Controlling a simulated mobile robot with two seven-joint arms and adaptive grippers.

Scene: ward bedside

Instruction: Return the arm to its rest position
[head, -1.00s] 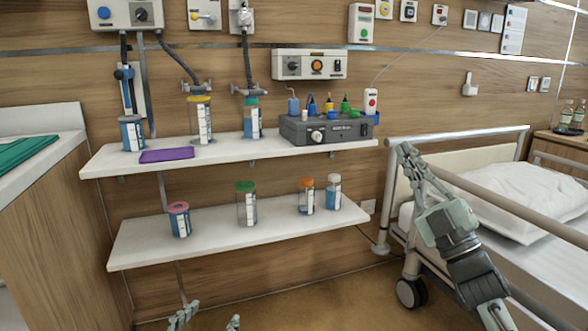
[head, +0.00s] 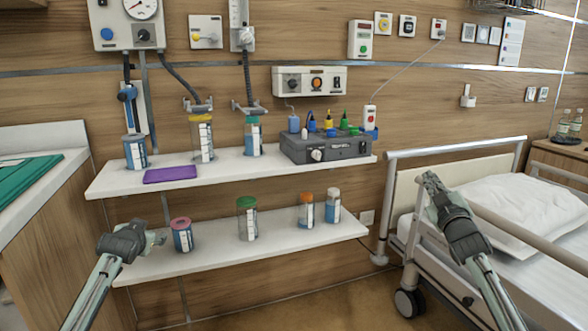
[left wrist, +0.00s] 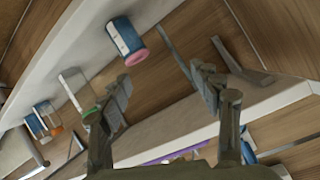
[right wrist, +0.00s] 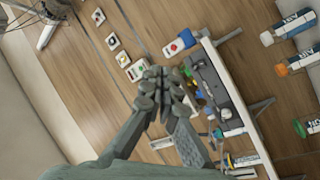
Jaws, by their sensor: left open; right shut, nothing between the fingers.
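My left gripper (head: 154,240) is open and empty, at the left end of the lower shelf, just left of the pink-lidded jar (head: 181,235) in the head view. In the left wrist view its fingers (left wrist: 160,95) are spread, with the pink-lidded jar (left wrist: 127,42) beyond them and not between them. My right gripper (head: 430,180) is shut and empty, in front of the bed's rail at the right. In the right wrist view its fingertips (right wrist: 160,88) are together, with nothing held.
The lower shelf (head: 285,245) carries several lidded jars. The upper shelf (head: 225,170) holds more jars, a purple pad (head: 170,174) and a grey device (head: 325,147). The bed (head: 540,240) with its rails is close to my right arm. A wooden counter (head: 50,215) stands left.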

